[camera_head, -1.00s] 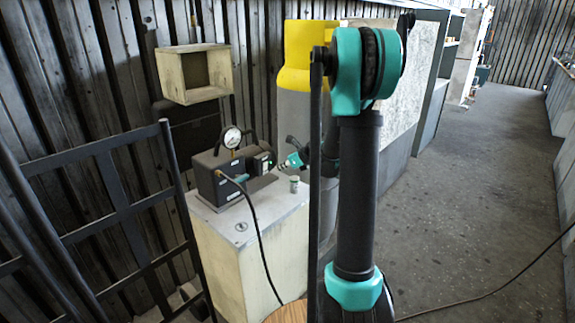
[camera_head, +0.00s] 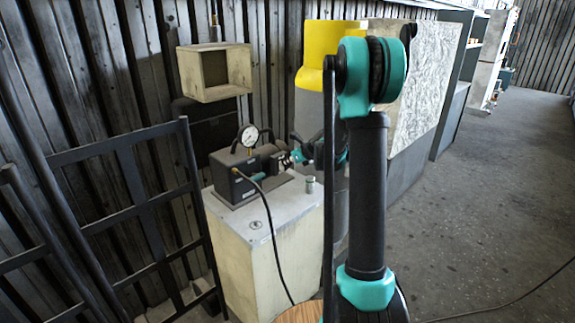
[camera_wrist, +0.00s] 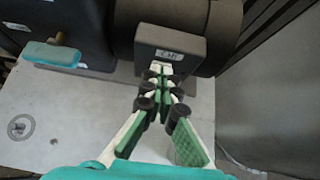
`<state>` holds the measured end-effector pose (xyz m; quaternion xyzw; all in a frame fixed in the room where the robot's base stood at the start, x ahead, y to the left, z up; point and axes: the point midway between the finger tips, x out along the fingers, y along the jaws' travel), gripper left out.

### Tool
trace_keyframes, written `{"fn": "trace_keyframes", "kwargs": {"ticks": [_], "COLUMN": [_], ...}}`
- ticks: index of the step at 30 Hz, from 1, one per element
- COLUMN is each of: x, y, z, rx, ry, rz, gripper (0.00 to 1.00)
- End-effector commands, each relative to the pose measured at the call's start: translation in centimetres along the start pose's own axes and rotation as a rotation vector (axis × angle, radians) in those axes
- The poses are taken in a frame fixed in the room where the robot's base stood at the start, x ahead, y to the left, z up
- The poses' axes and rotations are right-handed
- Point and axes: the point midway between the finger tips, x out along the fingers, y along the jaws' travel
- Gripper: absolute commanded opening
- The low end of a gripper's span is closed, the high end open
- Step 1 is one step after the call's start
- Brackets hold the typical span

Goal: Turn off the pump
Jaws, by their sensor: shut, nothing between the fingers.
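The pump (camera_head: 236,173) is a dark box with a round pressure gauge (camera_head: 249,137), a carry handle and a black hose, and it stands on a pale cabinet. In the wrist view, a teal lever (camera_wrist: 52,54) sticks out of the pump at the left. A black block with a small white label (camera_wrist: 168,54) sits on the pump's round motor part (camera_wrist: 222,30). My gripper (camera_wrist: 162,72) is shut and empty, its tips right at the front of this block beneath the label. I cannot tell whether they touch. The head view shows my gripper (camera_head: 294,157) beside the pump's right end.
The cabinet top (camera_head: 250,222) has free room in front of the pump. A small grey-green cylinder (camera_head: 310,184) stands at its right. A dark metal rack (camera_head: 150,205) is at the left. A wooden box (camera_head: 213,72) hangs on the wall behind.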

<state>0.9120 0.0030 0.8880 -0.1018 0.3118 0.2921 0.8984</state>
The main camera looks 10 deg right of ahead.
Motion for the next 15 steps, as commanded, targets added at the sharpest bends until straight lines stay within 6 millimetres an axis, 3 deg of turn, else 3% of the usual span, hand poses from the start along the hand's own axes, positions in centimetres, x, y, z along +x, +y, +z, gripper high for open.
{"fn": "trace_keyframes", "kwargs": {"ticks": [15], "x": [-0.64], "y": [0.0], "z": [0.81], "rx": [0.001], "ry": [-0.002], "rz": [0.0], "gripper": [0.0]}}
